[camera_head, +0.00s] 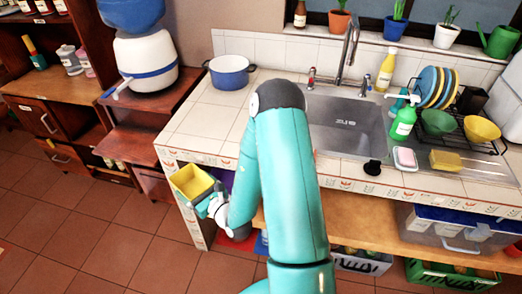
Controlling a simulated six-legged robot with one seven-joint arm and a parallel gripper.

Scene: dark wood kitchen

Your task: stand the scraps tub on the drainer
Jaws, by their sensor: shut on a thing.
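A yellow open tub (189,176), which looks like the scraps tub, is at my gripper (211,199), below and in front of the counter's left corner. My gripper is shut on it, and the tub looks roughly upright with its opening up. The fingertips are small and partly hidden by my arm and the tub. The drainer seems to be the black wire rack (487,146) on the counter at the far right, holding several plates (431,86), a green bowl (438,122) and a yellow bowl (481,129).
The sink (345,124) lies behind my arm. A green soap bottle (403,122), pink soap in a dish (405,158) and a yellow sponge (446,161) crowd the counter near the rack. A blue pot (230,72) stands at the back left; tiles before it are clear.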

